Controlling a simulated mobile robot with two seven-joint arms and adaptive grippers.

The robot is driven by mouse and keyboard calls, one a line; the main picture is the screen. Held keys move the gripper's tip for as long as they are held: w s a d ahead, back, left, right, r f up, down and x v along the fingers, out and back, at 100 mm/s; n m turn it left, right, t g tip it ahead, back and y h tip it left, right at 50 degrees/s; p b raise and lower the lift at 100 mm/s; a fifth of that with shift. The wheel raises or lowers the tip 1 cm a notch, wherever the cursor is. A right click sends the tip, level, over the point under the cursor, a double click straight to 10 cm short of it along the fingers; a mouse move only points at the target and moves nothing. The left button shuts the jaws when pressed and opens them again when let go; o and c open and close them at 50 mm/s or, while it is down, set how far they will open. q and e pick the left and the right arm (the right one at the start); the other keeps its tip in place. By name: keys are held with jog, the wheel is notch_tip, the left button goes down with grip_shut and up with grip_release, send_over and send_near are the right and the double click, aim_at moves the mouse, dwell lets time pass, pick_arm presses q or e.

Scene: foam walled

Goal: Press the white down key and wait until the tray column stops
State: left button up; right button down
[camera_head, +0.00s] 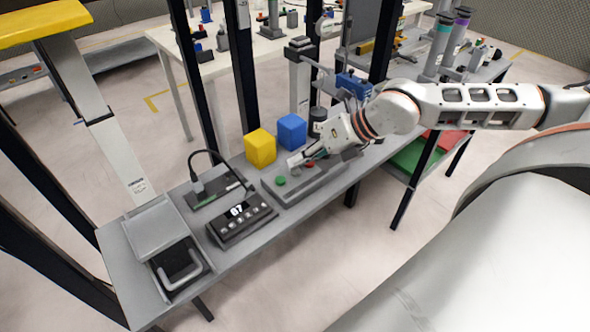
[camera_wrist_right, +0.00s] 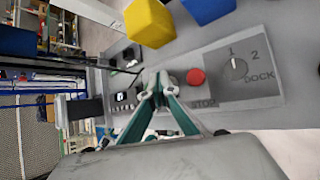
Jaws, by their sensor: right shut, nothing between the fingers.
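My right gripper (camera_head: 297,161) is shut and empty, low over the grey control panel (camera_head: 318,184). In the right wrist view its closed fingertips (camera_wrist_right: 157,92) are left of the red STOP button (camera_wrist_right: 196,76). A green button (camera_head: 281,181) is at the panel's left end in the head view. I cannot make out the white down key; the fingers may cover it. A pale column with a yellow top (camera_head: 45,25) stands at the left; whether it is the tray column or is moving I cannot tell. My left gripper is out of view.
A yellow cube (camera_head: 260,148) and a blue cube (camera_head: 291,132) stand just behind the panel. A dial marked 1, 2 and DOCK (camera_wrist_right: 235,68) is right of the red button. Dark posts rise behind the bench.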

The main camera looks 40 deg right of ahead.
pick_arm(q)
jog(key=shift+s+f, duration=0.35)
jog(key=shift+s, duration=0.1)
pick_arm(e)
jog(key=shift+f, duration=0.1)
